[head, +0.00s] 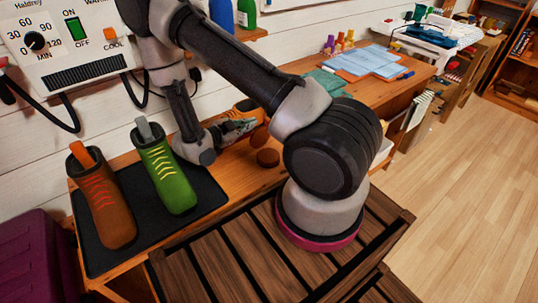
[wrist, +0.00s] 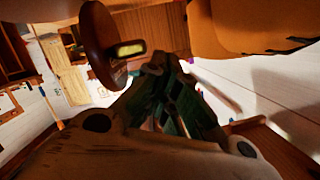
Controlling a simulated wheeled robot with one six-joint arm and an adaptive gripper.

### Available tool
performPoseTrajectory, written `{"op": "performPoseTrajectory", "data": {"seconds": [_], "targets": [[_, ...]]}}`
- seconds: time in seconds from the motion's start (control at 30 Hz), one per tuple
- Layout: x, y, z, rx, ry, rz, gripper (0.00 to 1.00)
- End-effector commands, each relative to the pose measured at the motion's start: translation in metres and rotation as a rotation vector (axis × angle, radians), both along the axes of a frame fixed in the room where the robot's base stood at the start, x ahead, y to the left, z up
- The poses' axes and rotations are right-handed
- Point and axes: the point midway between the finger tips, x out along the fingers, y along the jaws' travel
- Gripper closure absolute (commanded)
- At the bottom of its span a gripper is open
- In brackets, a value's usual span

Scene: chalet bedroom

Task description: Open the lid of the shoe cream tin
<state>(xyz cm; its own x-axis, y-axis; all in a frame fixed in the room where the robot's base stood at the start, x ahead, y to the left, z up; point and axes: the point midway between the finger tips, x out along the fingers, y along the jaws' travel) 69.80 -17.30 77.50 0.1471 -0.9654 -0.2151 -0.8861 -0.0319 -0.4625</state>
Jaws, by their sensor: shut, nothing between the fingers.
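The shoe cream tin (head: 267,158) looks like a small, round, dark brown tin on the wooden bench, right of my gripper (head: 242,126). In the wrist view a brown disc-shaped thing (wrist: 97,40), probably the tin, shows at the upper left with a small yellowish piece on its side. I cannot tell whether its lid is open. My gripper (wrist: 168,75) is shut and empty, its fingers close together, beside and apart from the disc in that view. An orange-brown shoe (head: 246,108) is just behind my gripper, partly hidden by it.
A brown boot (head: 100,200) and a green boot (head: 168,175) stand on a black mat (head: 208,196) at the left. A heater unit (head: 70,45) hangs on the wall above. Blue papers (head: 365,62) and a green cloth (head: 325,82) lie farther along the bench.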

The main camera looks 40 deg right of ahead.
Motion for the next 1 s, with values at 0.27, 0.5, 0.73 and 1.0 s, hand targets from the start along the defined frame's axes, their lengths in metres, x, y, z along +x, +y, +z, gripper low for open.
{"op": "performPoseTrajectory", "data": {"seconds": [0.27,0.5,0.73,1.0], "targets": [[0.0043,0.0,-0.0077,0.0,0.0,0.0,1.0],[0.0049,0.0002,-0.0086,0.0,0.0,0.0,1.0],[0.0049,0.0002,-0.0085,0.0,0.0,0.0,1.0],[0.0048,0.0002,-0.0084,0.0,0.0,0.0,1.0]]}}
